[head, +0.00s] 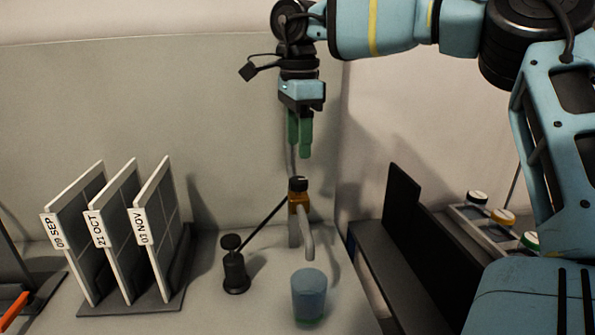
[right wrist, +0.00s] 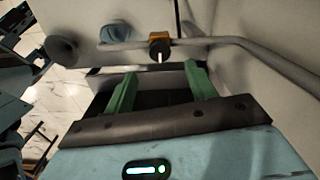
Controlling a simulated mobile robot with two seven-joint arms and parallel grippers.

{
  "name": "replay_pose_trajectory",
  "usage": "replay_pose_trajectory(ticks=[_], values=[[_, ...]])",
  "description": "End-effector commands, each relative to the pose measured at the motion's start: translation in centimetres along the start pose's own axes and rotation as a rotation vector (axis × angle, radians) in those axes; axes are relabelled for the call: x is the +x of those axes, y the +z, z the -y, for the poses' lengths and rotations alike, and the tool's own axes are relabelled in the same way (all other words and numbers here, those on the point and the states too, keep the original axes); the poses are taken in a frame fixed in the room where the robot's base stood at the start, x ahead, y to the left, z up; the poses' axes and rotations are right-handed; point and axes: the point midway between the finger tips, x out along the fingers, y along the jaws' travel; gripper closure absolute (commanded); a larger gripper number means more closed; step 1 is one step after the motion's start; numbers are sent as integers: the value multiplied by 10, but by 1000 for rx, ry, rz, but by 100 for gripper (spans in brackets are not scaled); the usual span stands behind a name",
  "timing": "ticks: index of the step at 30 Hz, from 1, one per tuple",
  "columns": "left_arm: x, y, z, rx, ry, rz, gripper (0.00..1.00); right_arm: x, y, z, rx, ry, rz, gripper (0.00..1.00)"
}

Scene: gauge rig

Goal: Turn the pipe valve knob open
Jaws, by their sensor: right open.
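The pipe valve knob (head: 298,184) is a dark cap on an orange valve body, set on a grey pipe with a down-turned spout (head: 308,242). In the right wrist view the knob (right wrist: 159,43) shows dark with a white mark, against the orange body, just beyond the fingertips. My right gripper (head: 300,150) points down above the knob, with a gap between them. Its green fingers (right wrist: 160,76) are apart and empty in the right wrist view. My left gripper is not in view.
A blue cup (head: 309,293) stands below the spout. A black stand (head: 234,268) with a thin rod is left of the pipe. Upright dated panels (head: 120,230) stand at left. A dark panel (head: 401,206) and a rack with several capped items (head: 500,222) are at right.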

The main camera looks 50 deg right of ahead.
Motion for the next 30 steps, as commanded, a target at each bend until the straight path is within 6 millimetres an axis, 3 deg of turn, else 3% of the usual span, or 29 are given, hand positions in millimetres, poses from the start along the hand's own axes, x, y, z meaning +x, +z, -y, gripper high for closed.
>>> replay_pose_trajectory(ticks=[5,18,30], values=[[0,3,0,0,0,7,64,13,0,0,-1,3,-1,44],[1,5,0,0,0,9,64,71,0,0,1,2,-1,44],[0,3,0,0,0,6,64,78,0,0,0,0,0,44]])
